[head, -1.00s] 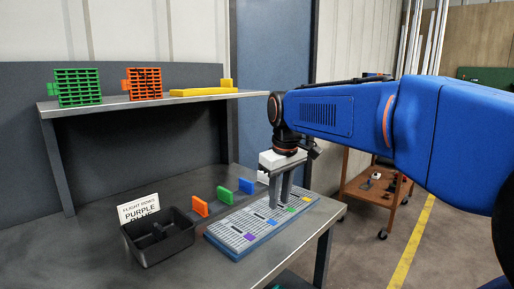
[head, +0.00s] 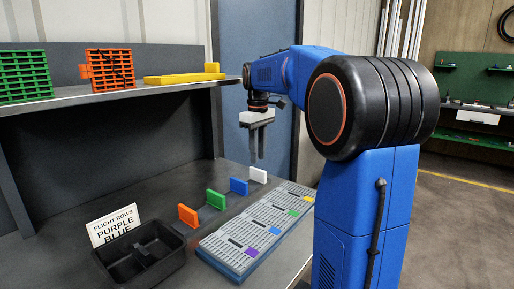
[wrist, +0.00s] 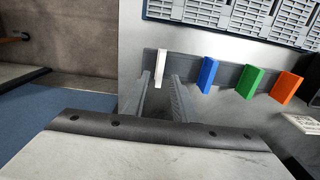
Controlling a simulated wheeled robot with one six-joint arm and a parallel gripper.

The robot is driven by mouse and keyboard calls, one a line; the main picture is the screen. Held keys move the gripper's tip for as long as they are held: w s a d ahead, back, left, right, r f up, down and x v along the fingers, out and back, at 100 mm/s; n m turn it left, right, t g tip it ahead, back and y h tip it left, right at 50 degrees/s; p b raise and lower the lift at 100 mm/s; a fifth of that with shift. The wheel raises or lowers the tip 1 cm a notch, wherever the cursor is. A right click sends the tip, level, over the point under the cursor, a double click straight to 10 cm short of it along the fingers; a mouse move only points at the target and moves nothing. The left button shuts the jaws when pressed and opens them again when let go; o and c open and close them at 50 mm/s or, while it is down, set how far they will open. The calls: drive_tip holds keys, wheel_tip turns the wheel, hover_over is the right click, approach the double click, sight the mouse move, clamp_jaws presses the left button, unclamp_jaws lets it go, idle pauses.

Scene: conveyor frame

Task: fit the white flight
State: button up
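The white flight (head: 257,175) stands upright at the far end of a row on the bench, past the blue flight (head: 239,187), the green flight (head: 215,199) and the orange flight (head: 187,215). My gripper (head: 258,158) points down above and behind the white flight, its two fingers apart with nothing between them. In the wrist view the white flight (wrist: 160,68) shows just beyond the fingertips. The grey slotted conveyor frame (head: 228,258) lies to the right of the row, with purple, blue, green and yellow marks along it.
A black divided tray (head: 111,276) and a sign reading "FLIGHT ROWS PURPLE BLUE" (head: 112,225) stand at the near left. The shelf above (head: 120,97) carries a green rack (head: 24,77), an orange rack (head: 109,69) and a yellow piece (head: 182,78).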

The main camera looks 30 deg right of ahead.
drive_tip(key=shift+f, duration=2.75)
clamp_jaws()
drive_tip(key=shift+r, duration=0.1)
drive_tip(key=shift+r, duration=1.9)
